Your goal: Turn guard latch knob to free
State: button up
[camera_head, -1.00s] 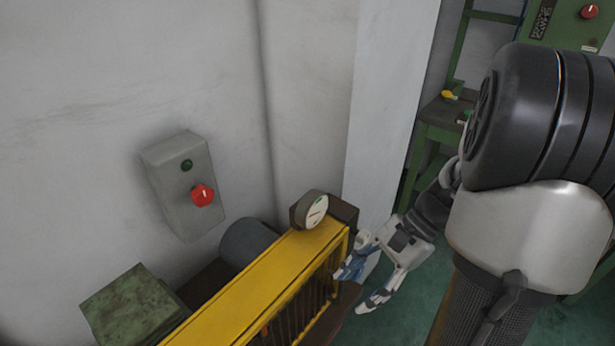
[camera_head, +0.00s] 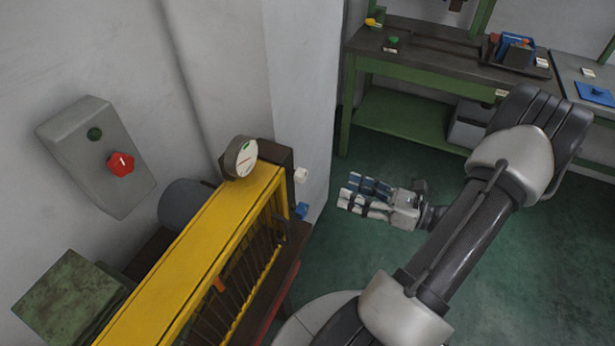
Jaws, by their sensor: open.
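A yellow barred guard (camera_head: 180,260) stands at the lower left. A round pale-faced dial with red and green marks (camera_head: 243,157) sits at its far end. A small white piece (camera_head: 301,175) and a small blue piece (camera_head: 301,211) are on the dark block beside that end. An orange tab (camera_head: 218,284) shows on the barred side. I cannot tell which of these is the guard latch knob. My gripper (camera_head: 346,195) is open and empty. Its fingers point left toward the guard's far end, with a gap between them and it.
A grey wall box (camera_head: 95,165) with a red knob (camera_head: 121,163) and green button is at left. A pale pillar stands behind the guard. A green bench (camera_head: 420,58) with a blue bin (camera_head: 515,47) stands at the back. Green floor (camera_head: 340,260) around my arm is clear.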

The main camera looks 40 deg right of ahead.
aim_at(306, 175)
jog(key=b+x, duration=0.2)
jog(key=x, duration=1)
jog(key=shift+w+a, duration=0.15)
jog(key=shift+w, duration=0.05)
jog(key=shift+c, duration=0.6)
jog(key=c, duration=1)
